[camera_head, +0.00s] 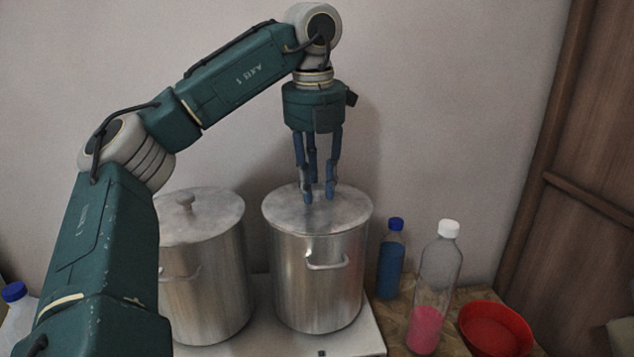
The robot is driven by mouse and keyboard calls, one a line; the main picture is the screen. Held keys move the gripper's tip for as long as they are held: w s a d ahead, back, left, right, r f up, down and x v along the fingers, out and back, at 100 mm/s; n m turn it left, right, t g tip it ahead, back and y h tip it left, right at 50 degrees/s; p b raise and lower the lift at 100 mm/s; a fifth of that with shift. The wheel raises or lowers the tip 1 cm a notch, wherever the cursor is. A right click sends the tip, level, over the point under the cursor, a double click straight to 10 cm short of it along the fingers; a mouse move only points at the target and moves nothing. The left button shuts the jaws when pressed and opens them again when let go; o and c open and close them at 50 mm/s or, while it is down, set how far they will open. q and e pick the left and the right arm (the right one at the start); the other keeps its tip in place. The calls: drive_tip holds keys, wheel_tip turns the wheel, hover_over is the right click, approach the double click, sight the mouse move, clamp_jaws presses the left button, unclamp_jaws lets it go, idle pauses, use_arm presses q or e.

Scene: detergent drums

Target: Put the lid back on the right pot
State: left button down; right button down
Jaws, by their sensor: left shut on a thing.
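The right pot (318,285) is a tall steel pot with a side handle. It stands upright on a pale flat surface. Its steel lid (345,213) lies across the top and looks level; I see no clear gap at the rim. My left gripper (319,197) points straight down over the middle of this lid. Its blue fingers are shut on the lid's knob, which they hide. The left pot (205,295) stands beside it with its own lid (215,218) on and the knob showing. My right gripper is not in view.
Right of the pots stand a blue bottle (390,265), a clear bottle with pink contents (433,290) and a red bowl (495,330). A white bottle with a blue cap (17,310) is at far left. A wall is close behind.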

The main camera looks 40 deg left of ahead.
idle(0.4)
use_arm(q)
drive_tip(key=c, duration=1.4)
unclamp_jaws()
drive_tip(key=shift+o, duration=0.5)
drive_tip(key=o, duration=0.4)
drive_tip(key=shift+r, duration=3.55)
drive_tip(key=shift+c, duration=0.4)
